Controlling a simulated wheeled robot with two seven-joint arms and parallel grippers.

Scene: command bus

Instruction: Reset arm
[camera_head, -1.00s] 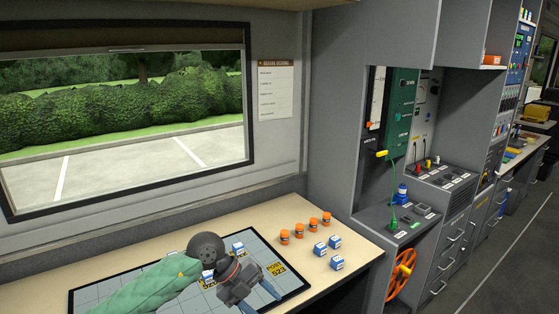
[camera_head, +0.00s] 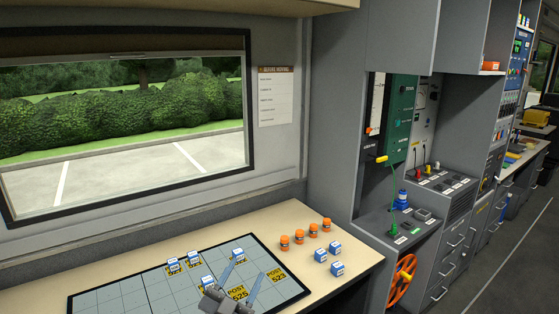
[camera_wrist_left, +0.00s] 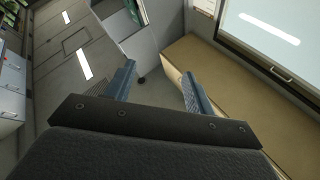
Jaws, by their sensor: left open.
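My left gripper (camera_head: 238,282) shows at the bottom of the head view, over the grid board, with its two blue-grey fingers spread and nothing between them. In the left wrist view its fingers (camera_wrist_left: 160,88) are also apart and empty, with the floor and the tan table beyond them. The arm behind the gripper is mostly out of the head view. My right gripper is not in view.
The grid board (camera_head: 110,297) on the tan table (camera_head: 353,258) carries several blue-and-white blocks (camera_head: 173,265). Several orange cylinders (camera_head: 285,241) and more blue-and-white blocks (camera_head: 336,268) stand right of it. Grey cabinets (camera_head: 455,190) with an orange wheel (camera_head: 401,280) stand to the right.

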